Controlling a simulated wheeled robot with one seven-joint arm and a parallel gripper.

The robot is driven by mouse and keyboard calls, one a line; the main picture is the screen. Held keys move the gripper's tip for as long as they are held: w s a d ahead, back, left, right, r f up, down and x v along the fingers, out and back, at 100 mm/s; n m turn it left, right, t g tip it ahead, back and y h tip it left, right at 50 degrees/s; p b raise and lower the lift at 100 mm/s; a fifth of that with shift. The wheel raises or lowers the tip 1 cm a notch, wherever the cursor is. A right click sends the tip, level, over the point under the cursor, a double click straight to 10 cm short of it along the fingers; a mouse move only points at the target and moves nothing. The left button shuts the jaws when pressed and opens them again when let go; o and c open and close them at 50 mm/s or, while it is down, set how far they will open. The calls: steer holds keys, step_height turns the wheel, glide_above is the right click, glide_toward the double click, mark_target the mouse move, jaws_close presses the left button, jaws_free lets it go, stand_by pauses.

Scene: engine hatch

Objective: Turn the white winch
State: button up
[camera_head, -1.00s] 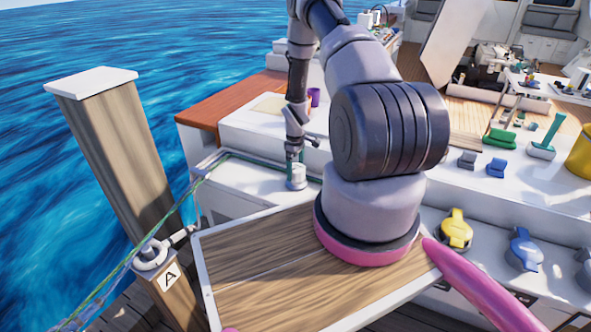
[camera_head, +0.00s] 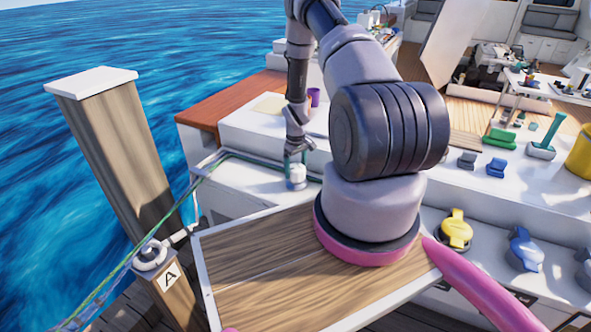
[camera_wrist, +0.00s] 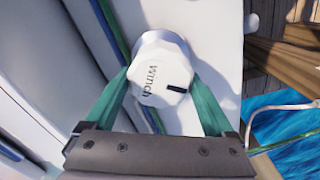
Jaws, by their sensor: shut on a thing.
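The white winch (camera_wrist: 160,80) is a faceted knob with the word "winch" and a dark mark on its top. It also shows in the head view (camera_head: 297,177), on the white deck ledge. My gripper (camera_wrist: 163,92) is shut on the winch, with one teal finger at its left side and one at its right. In the head view my gripper (camera_head: 297,163) points down over the winch, and the arm hides part of the deck behind it.
A green rope (camera_head: 130,262) runs from the deck edge down to a cleat (camera_head: 151,254) on the post marked A. A tall wooden post (camera_head: 115,150) stands at left.

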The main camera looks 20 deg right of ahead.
mark_target(296, 167)
steer(key=shift+d+m, duration=0.1)
steer(key=shift+m, duration=1.9)
steer(key=o, duration=1.1)
step_height(296, 167, up, 11)
steer(key=shift+f, duration=0.1)
